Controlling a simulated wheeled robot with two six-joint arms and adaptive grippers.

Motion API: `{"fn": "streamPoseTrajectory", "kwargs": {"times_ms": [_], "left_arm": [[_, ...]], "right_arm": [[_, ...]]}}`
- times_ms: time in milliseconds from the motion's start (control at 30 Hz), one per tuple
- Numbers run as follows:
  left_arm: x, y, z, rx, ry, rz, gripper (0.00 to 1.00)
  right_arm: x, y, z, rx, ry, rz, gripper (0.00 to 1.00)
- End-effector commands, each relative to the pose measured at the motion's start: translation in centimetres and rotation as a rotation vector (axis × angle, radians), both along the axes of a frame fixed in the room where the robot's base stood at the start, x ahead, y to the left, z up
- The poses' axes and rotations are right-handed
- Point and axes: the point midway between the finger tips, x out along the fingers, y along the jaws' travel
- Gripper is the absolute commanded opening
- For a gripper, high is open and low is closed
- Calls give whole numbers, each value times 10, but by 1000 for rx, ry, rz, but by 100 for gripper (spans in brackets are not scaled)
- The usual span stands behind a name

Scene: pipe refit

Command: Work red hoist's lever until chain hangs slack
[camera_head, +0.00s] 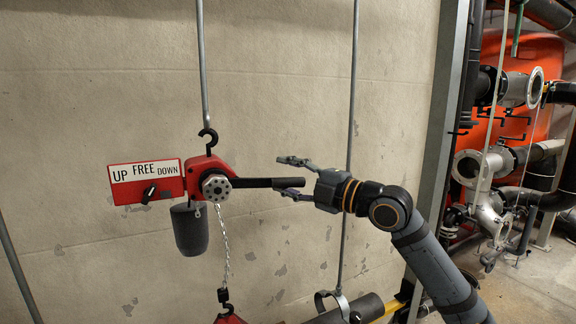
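The red hoist (206,176) hangs by its top hook from a vertical rod, in the middle left of the head view. Its black lever (252,183) points right, about level. A red plate (146,182) marked UP, FREE, DOWN has a black selector knob (149,194); I cannot tell its exact setting. The chain (224,245) runs down at a slight slant to a lower hook and a red part (229,317) cut by the bottom edge. My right gripper (284,177) is open, its fingers above and below the lever's free end. My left gripper is out of view.
A dark grey chain bag (190,228) hangs under the hoist. A second rod (349,140) hangs behind my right gripper, with a clamp (332,303) and dark pipe (355,309) below. A grey post (437,150) and flanged pipes (482,167) stand right.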

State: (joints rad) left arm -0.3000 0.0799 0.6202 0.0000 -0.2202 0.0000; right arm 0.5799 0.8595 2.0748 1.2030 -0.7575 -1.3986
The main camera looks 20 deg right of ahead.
Motion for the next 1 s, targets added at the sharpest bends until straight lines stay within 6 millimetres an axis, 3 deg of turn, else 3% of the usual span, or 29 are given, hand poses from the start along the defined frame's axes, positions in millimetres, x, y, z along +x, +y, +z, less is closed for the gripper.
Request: {"fn": "streamPoseTrajectory", "kwargs": {"times_ms": [33, 133, 533, 800, 1000], "left_arm": [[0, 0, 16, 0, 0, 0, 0], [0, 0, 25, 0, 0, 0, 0], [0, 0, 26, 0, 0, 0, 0], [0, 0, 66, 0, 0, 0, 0], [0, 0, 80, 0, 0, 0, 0]], "right_arm": [[0, 0, 15, -14, -2, 1, 45], [0, 0, 22, -43, -3, 1, 45], [0, 0, 22, -63, -4, 1, 45], [-1, 4, 51, -130, -7, 2, 45], [-1, 8, 62, -185, -9, 2, 45]]}}
